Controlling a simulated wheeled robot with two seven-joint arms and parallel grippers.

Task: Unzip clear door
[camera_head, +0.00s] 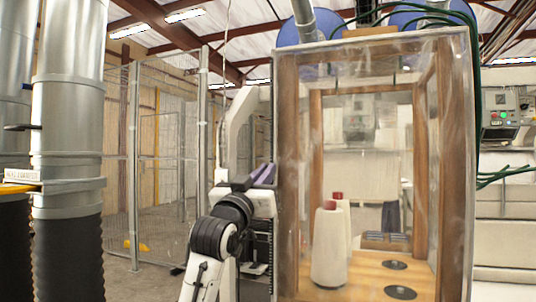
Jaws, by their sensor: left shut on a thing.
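The clear door (370,130) is a see-through, wrinkled plastic sheet over the front of a wood-framed booth (455,165). It hangs upright and covers the opening. My left gripper (266,174) is at the left edge of the door, about mid-height, with its dark and white wrist just below. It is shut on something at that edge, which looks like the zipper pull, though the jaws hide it. The zipper line is too fine to make out. My right gripper is not in view.
Inside the booth, white cones with red tops (331,245) stand on a wooden floor with dark discs (399,292). Large metal ducts (68,120) stand at far left, before a mesh fence (160,150). A control panel (503,115) and green hoses are at right.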

